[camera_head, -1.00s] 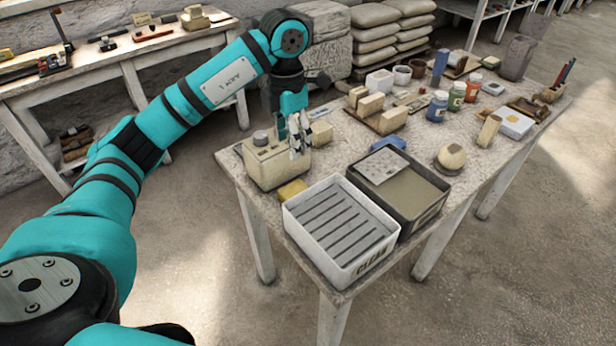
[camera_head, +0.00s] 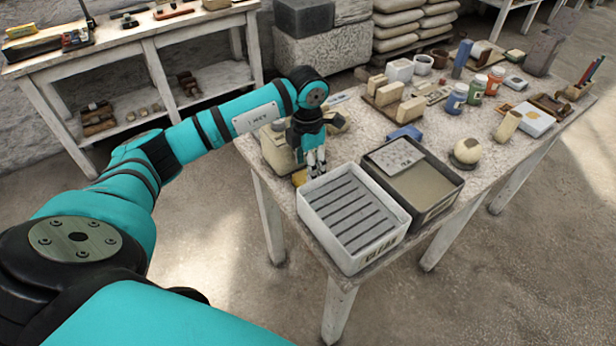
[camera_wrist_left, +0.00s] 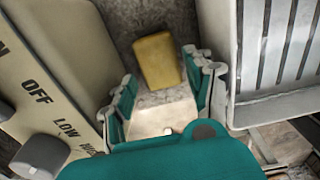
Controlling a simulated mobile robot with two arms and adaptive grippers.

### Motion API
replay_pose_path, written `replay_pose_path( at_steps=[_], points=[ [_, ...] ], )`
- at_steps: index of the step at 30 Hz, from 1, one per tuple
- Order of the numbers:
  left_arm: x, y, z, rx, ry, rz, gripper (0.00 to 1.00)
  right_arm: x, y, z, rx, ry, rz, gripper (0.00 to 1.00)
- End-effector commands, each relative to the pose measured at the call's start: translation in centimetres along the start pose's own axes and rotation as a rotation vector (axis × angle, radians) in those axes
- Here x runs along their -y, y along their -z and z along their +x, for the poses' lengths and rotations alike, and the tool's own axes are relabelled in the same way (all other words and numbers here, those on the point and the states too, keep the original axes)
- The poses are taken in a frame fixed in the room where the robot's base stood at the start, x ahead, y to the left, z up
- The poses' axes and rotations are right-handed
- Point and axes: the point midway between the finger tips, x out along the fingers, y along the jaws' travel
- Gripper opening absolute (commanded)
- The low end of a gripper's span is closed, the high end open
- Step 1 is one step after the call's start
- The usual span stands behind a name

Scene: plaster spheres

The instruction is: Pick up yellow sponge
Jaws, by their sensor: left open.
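The yellow sponge (camera_wrist_left: 158,60) lies on the table between a beige box with a knob and a white slatted tray. In the head view only a small part of the sponge (camera_head: 299,178) shows beside my left gripper (camera_head: 316,170). My left gripper points down at the table, just above and beside the sponge. In the left wrist view the left gripper's fingers (camera_wrist_left: 165,92) are apart, and the sponge shows beyond them, roughly between their tips. Nothing is held. My right gripper is not in view.
The beige box (camera_wrist_left: 60,70) with OFF and LOW markings stands close on one side. The white tray (camera_head: 352,262) marked CLEAN stands close on the other. A dark basin (camera_head: 440,205) is beside it. A plaster ball (camera_head: 467,150) and several jars stand farther right.

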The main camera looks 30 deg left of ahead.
Motion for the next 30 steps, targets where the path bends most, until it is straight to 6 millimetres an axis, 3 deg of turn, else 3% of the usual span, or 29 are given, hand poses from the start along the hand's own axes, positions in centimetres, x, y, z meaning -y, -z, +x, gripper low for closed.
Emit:
replay_pose_path(
  at_steps=[9,17,22,30],
  points=[
    [-0.1,-0.1,4.0,-0.002,0.002,0.0,0.54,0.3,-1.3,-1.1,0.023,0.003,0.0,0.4],
    [-0.1,-0.2,4.2,-0.001,0.0,0.0,0.53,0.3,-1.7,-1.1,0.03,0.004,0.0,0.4],
    [-0.1,-0.2,4.2,-0.001,0.0,0.0,0.32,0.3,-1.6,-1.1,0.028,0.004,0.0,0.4],
    [-0.1,-0.2,4.1,-0.001,0.0,0.0,0.32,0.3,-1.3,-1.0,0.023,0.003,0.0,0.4]
  ],
)
